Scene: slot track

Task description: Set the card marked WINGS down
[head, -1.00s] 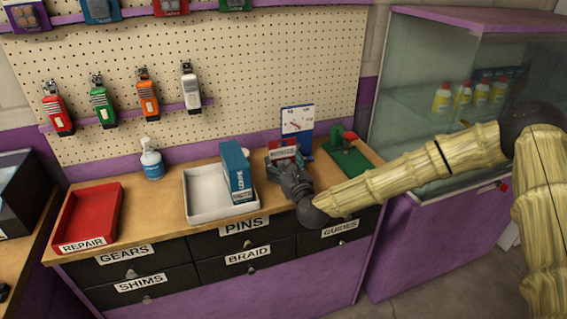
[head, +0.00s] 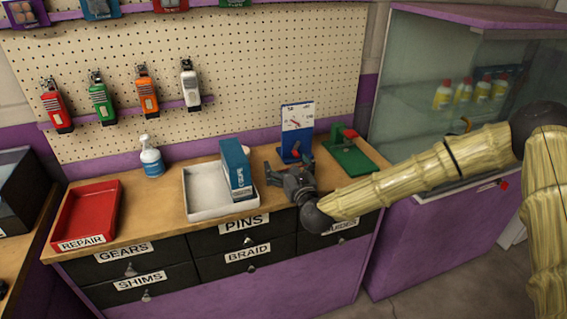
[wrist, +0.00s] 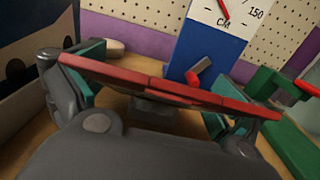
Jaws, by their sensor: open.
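My gripper (head: 291,166) is open, low over the right part of the wooden worktop, with its fingers spread. In the wrist view, a red flat piece (wrist: 170,88), apparently the card, shows edge-on across the space between the two open fingers (wrist: 150,95). No lettering on it can be read, and I cannot tell whether it touches the fingers or rests fully on the worktop. In the head view the card is not visible, likely hidden by my gripper.
A blue stand with a white dial face (head: 297,122) is just behind my gripper, and a green device (head: 348,158) is to its right. A white tray (head: 205,212) holding a blue box (head: 236,170) is to the left. A red REPAIR tray (head: 75,236) is farther left.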

